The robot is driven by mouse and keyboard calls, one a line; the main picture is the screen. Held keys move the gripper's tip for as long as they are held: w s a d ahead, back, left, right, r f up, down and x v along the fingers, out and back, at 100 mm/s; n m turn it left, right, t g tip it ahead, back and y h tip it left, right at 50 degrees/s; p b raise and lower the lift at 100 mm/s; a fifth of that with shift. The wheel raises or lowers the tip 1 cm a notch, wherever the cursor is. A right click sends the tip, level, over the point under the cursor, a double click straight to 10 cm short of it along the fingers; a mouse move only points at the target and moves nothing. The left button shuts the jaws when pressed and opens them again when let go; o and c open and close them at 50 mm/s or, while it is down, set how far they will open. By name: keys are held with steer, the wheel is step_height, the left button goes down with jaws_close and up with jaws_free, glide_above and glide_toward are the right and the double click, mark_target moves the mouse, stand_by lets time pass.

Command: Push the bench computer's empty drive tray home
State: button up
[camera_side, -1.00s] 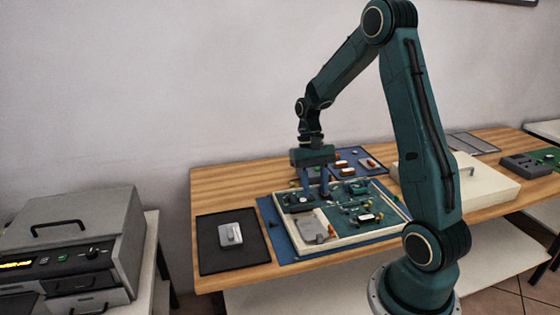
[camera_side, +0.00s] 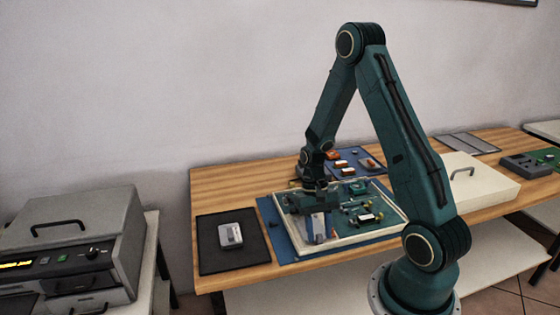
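The bench computer is an open, cream-rimmed case (camera_side: 361,240) with a green board inside, lying on a blue mat (camera_side: 276,230). A grey plate-like part, which looks like the drive tray (camera_side: 302,231), sits in the case's front left corner. My gripper (camera_side: 320,236) is down inside the case at that corner, pointing down. Its blue-grey fingers cover much of the grey part. I cannot tell whether they touch it, how far apart they are, or how far in the tray sits.
A silver drive-like block (camera_side: 230,235) lies on a black mat (camera_side: 213,264) to the left. A blue parts mat (camera_side: 372,158) with small parts lies behind the case. A cream panel with a handle (camera_side: 488,186) lies to the right. Bare wood shows at the table's back left.

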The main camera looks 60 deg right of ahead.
mark_target(314, 222)
steer(key=shift+f, duration=0.1)
jaws_close()
steer(key=shift+w+d, duration=1.25)
